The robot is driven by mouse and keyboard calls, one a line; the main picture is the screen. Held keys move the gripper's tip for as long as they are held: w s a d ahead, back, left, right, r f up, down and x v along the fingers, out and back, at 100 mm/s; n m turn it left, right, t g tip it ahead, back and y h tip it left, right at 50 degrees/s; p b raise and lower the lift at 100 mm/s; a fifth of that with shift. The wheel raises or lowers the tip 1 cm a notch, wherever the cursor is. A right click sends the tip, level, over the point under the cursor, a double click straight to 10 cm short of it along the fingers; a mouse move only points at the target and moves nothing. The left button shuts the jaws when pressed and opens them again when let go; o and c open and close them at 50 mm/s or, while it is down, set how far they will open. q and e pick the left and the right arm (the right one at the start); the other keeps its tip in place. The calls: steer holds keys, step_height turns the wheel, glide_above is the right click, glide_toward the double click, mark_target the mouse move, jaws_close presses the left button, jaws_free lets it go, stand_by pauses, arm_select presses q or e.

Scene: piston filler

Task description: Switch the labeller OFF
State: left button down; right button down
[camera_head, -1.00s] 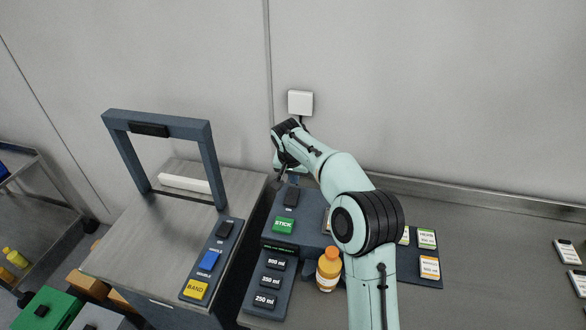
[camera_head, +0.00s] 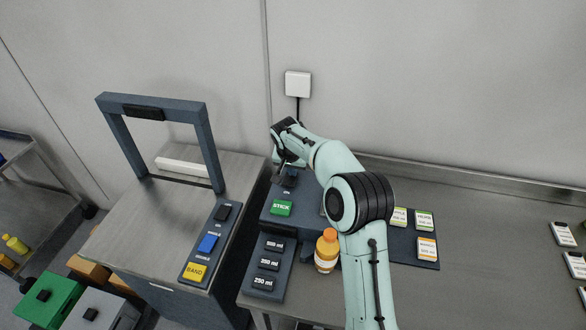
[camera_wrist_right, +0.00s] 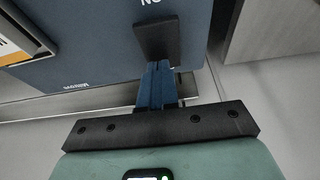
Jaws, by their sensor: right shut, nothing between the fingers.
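The switch's tilt is unclear. My left gripper is not in view.
An orange-yellow bottle (camera_head: 326,250) stands beside the 250 and 500 ml buttons (camera_head: 268,263). Label cards (camera_head: 425,221) lie right of my arm. A banding machine with a blue-grey arch (camera_head: 212,150) stands left. The wall is close behind.

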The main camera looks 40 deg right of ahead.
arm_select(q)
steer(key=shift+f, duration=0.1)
arm_select(e)
steer(key=shift+s+a+f, duration=0.1)
steer(key=shift+s+f, duration=0.05)
steer(key=shift+f, duration=0.15)
steer(key=shift+s+a+f+b, duration=0.1)
steer(key=shift+s+a+b, duration=0.1)
steer(key=shift+b, duration=0.1)
steer(key=shift+s+a, duration=0.35)
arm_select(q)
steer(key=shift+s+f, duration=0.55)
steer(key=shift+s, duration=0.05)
arm_select(e)
steer(key=shift+r, duration=0.2)
